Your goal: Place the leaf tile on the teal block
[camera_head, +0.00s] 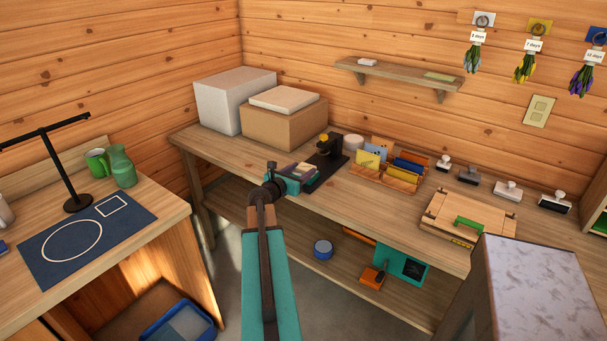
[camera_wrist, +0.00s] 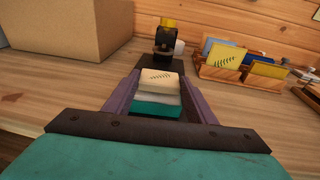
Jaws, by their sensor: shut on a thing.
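The leaf tile (camera_wrist: 160,79) is a cream piece with a dark leaf mark on its top. In the wrist view it sits between the two purple fingers of my gripper (camera_wrist: 158,88), which is shut on it. A pale grey-white band shows just below the tile's top face. The teal block (camera_wrist: 157,111) shows under and nearer than that band; I cannot tell whether the tile touches it. In the head view my gripper (camera_head: 303,170) is over the workbench by the black stand, and its fingers partly hide the tile.
A black stand with a yellow top (camera_head: 326,148) is just beyond my gripper. A wooden organizer (camera_head: 388,181) with coloured cards is to its right. A cardboard box (camera_head: 284,124) stands behind at left. Stamps and a wooden press (camera_head: 467,213) are farther right. The bench's front-left is clear.

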